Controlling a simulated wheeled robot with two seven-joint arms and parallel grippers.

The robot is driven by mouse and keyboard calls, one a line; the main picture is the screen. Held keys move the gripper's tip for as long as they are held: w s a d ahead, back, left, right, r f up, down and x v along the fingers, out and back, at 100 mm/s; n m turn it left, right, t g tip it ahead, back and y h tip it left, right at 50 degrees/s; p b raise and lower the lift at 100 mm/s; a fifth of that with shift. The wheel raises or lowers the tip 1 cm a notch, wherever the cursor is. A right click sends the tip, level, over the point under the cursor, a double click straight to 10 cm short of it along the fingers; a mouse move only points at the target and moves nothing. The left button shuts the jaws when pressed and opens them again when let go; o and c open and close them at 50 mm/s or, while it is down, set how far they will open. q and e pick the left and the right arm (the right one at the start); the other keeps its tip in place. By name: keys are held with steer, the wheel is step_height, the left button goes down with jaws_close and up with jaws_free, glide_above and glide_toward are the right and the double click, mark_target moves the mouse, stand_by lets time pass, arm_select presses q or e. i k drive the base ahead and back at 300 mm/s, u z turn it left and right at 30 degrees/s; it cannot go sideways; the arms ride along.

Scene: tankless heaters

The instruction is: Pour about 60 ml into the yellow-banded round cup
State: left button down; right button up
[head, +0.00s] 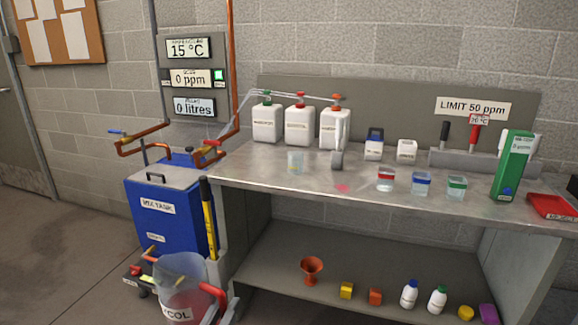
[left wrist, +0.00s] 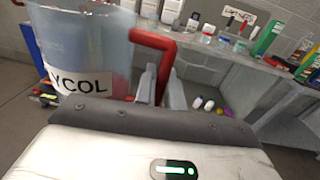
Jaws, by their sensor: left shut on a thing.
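A clear jug (head: 180,288) with a red handle and a label partly reading "YCOL" is low in front of the blue tank in the head view. It fills the upper left of the left wrist view (left wrist: 85,45). My left gripper (head: 220,306) is shut on the jug's red handle (left wrist: 155,50). The jug looks roughly upright; its liquid level is hard to tell. My right gripper is not in view.
The steel bench (head: 250,178) also bears cups with a red band (head: 385,179), blue band (head: 421,183) and green band (head: 456,187). White canisters (head: 299,124) stand behind. A blue mix tank (head: 160,212) stands left of the bench. The bench's front left is clear.

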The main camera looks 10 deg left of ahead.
mark_target(294, 158)
steer(key=z, duration=0.75)
steer(key=i, duration=0.9)
steer(key=u, duration=0.05)
